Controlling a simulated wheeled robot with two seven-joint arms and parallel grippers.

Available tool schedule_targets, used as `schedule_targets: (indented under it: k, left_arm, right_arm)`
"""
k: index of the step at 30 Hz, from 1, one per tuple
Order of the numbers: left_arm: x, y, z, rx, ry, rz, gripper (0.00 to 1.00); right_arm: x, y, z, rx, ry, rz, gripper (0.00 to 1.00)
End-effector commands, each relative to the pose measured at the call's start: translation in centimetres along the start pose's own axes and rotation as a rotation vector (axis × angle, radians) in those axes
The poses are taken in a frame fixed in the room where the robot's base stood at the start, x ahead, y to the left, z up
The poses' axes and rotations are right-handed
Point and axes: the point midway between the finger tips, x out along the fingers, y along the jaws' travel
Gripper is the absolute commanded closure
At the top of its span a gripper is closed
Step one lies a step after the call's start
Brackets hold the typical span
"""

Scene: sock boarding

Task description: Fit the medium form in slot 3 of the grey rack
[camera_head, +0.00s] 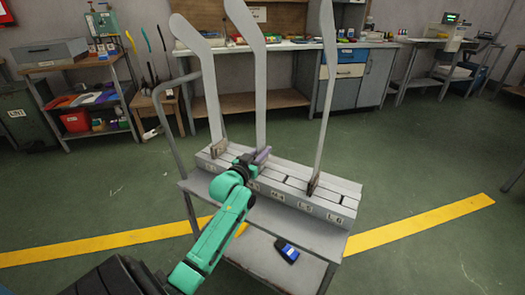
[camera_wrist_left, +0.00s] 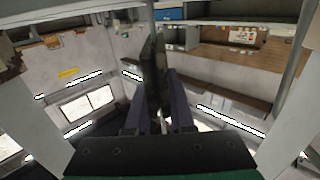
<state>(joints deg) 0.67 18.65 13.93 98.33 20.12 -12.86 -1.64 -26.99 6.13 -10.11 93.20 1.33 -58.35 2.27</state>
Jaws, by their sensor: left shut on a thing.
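The grey rack (camera_head: 345,203) is a long slotted block with labelled slots on top of a cart. Three tall pale forms stand at it: one at the left (camera_head: 203,82), one in the middle (camera_head: 257,75) and one at the right (camera_head: 326,80). My left gripper (camera_head: 258,158) is at the low end of the middle form, taken as the medium one. In the left wrist view its two purple fingers (camera_wrist_left: 157,118) are shut on the form's dark lower part (camera_wrist_left: 153,75). The gripper hides the slot there, so I cannot tell how deep the form sits. My right gripper is out of view.
A blue and black device (camera_head: 287,250) lies on the cart's lower shelf (camera_head: 262,262). A workbench (camera_head: 245,103) is behind. The green floor right of the cart is clear.

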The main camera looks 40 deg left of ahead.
Motion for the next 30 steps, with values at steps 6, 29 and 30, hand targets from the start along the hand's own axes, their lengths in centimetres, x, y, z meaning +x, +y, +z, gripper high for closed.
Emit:
schedule_targets:
  k: [6,29,30]
  left_arm:
    - [0.0,0.0,0.5,0.001,0.002,0.0,1.0]
    - [0.0,0.0,2.4,0.001,0.003,0.0,1.0]
    - [0.0,0.0,2.5,0.001,0.003,0.0,1.0]
  right_arm:
    - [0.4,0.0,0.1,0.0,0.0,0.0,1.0]
    - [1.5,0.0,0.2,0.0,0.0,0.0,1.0]
    - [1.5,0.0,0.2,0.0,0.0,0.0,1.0]
